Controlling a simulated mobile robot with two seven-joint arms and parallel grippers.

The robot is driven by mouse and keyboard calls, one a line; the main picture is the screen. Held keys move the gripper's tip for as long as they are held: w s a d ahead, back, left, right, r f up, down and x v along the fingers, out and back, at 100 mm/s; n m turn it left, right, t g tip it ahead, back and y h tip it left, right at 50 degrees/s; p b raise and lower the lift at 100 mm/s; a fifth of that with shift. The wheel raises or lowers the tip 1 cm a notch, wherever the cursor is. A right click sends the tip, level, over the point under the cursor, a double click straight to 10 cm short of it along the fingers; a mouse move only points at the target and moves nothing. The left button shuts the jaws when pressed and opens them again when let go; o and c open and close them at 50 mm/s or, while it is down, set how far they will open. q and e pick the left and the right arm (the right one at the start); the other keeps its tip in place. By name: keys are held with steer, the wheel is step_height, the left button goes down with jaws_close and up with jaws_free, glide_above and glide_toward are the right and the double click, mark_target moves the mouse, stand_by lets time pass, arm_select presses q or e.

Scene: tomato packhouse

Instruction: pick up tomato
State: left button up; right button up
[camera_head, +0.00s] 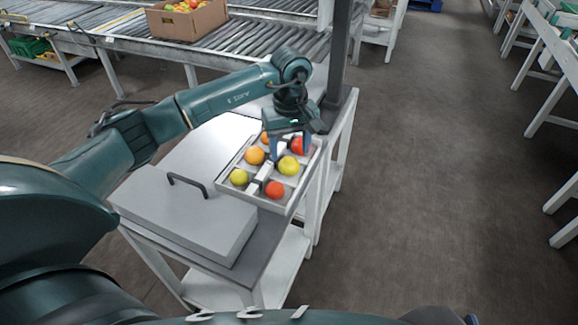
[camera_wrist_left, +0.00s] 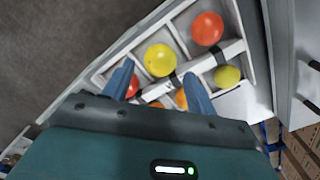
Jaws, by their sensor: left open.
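A white divided tray (camera_head: 262,202) holds several tomatoes. A yellow tomato (camera_head: 289,166) and a red tomato (camera_head: 275,189) lie on its near right side. A yellow-green tomato (camera_head: 239,177) and an orange tomato (camera_head: 255,156) lie on its left side. Another red tomato (camera_head: 300,146) is at the far right, partly behind my left gripper (camera_head: 291,152), and another orange one is partly hidden there. My left gripper is open over the tray's far part. In the wrist view its fingers (camera_wrist_left: 158,76) are apart, with the yellow tomato (camera_wrist_left: 160,60) just beyond them. My right gripper is not seen.
The tray sits on a table (camera_head: 213,142) beside a grey box with a black handle (camera_head: 190,205). A dark post (camera_head: 338,60) stands close behind my left gripper. A roller conveyor (camera_head: 110,40) carries a cardboard box (camera_head: 187,22) at the back.

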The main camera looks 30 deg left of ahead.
mark_target(290, 161)
arm_select(q)
step_height(290, 161, down, 5)
steer(key=shift+s+f, duration=0.1)
steer(key=shift+c, duration=0.4)
steer(key=c, duration=0.4)
